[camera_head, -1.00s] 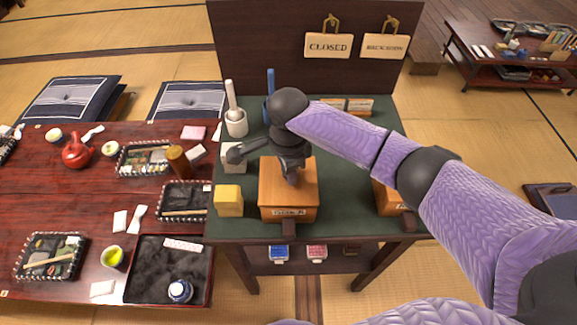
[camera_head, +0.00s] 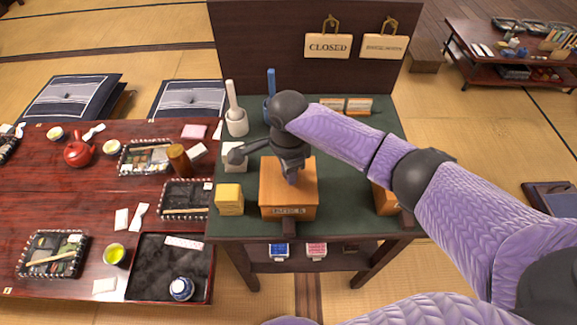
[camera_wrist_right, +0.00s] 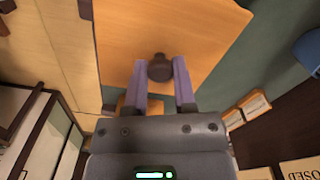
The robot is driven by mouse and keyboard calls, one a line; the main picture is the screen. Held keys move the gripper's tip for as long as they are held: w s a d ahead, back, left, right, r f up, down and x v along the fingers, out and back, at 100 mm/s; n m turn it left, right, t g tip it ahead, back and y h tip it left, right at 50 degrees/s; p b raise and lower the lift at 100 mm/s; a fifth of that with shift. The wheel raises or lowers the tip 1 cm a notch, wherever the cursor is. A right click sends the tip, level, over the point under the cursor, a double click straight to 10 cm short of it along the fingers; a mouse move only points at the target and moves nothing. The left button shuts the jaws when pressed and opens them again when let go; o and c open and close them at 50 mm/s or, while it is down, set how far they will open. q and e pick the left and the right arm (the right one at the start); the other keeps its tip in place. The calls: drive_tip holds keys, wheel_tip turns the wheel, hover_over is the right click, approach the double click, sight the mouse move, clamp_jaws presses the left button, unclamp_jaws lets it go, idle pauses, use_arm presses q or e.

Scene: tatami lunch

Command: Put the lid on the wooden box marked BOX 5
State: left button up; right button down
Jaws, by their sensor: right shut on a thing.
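A wooden box (camera_head: 288,211) with a small label on its front stands near the front edge of the green-topped stand; the label is too blurred to read surely. A flat wooden lid (camera_head: 272,178) lies over its top, and I cannot tell whether a small gap remains. In the right wrist view the lid (camera_wrist_right: 125,40) fills the upper middle, with a dark round knob (camera_wrist_right: 160,68). My right gripper (camera_head: 291,178) points down over the lid. Its two fingers (camera_wrist_right: 160,80) are shut on the knob. My left gripper is not in view.
A second wooden box (camera_head: 384,199) stands to the right, partly behind my right arm. A yellow block (camera_head: 229,200), a white block (camera_head: 234,160) and a white holder (camera_head: 237,125) stand on the left. Signs hang on the back panel (camera_head: 290,45). A red table (camera_head: 60,205) adjoins the stand.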

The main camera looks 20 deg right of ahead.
drive_tip(key=shift+f+p, duration=0.2)
drive_tip(key=shift+p, duration=0.5)
idle(1.0)
unclamp_jaws()
idle(0.6)
drive_tip(key=shift+r+p, duration=0.55)
drive_tip(key=shift+p, duration=0.15)
wheel_tip(320, 180, up, 5)
drive_tip(key=p, duration=0.6)
drive_tip(key=shift+f, duration=0.1)
